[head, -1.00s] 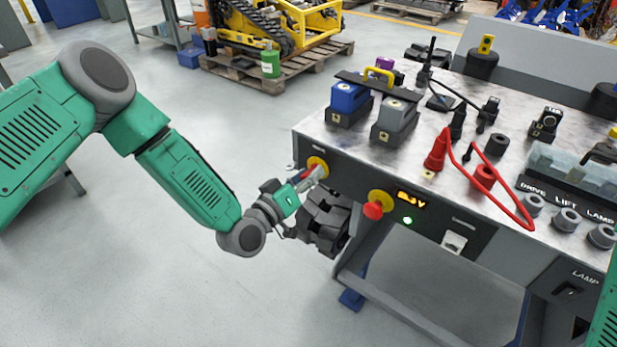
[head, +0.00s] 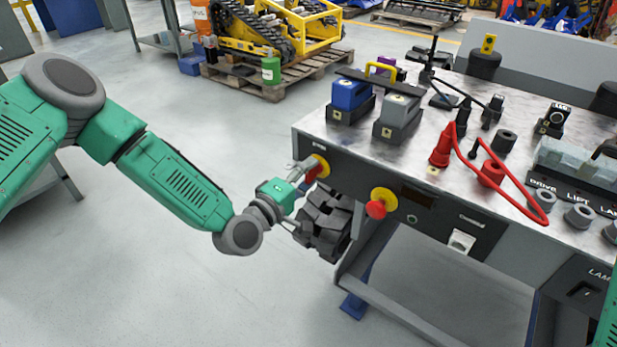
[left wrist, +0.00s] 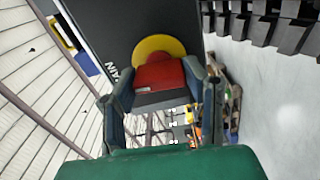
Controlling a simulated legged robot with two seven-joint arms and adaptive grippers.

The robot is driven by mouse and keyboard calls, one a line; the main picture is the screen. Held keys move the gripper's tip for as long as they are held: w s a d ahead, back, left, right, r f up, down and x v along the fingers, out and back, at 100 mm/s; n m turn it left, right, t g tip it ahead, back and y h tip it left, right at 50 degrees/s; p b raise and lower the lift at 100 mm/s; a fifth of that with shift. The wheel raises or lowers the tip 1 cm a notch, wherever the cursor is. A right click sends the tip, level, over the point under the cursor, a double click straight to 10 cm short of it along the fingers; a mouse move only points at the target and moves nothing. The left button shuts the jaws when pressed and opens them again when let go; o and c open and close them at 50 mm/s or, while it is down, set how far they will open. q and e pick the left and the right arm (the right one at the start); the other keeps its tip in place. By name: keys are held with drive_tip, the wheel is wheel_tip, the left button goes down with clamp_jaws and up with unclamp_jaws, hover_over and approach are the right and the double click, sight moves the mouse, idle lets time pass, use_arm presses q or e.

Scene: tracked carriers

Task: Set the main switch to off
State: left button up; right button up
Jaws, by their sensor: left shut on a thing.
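The main switch is a red handle on a yellow disc (head: 321,166) at the left end of the bench's dark front panel. In the left wrist view its red handle (left wrist: 160,73) sits between my left gripper's fingers, with the yellow disc (left wrist: 158,46) behind it. My left gripper (head: 305,176) is shut on the red handle. The panel's display (head: 417,196) is dark, and the small round lamp (head: 411,219) beneath it is unlit. My right gripper is not in view.
A red mushroom button on a yellow disc (head: 379,203) stands to the right on the same panel. A dark track block (head: 325,222) is below the left gripper. Blue (head: 350,97) and grey (head: 399,112) battery-like blocks stand on the bench top. Open floor lies to the left.

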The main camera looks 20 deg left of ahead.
use_arm(q)
drive_tip(key=shift+a+f+n, duration=0.1)
drive_tip(key=shift+f+n, duration=0.1)
drive_tip(key=shift+n, duration=0.3)
drive_tip(key=o, duration=1.1)
drive_tip(key=shift+o, duration=0.2)
drive_tip(key=shift+w, duration=0.1)
drive_tip(key=v, duration=1.2)
drive_tip(key=shift+a, duration=0.1)
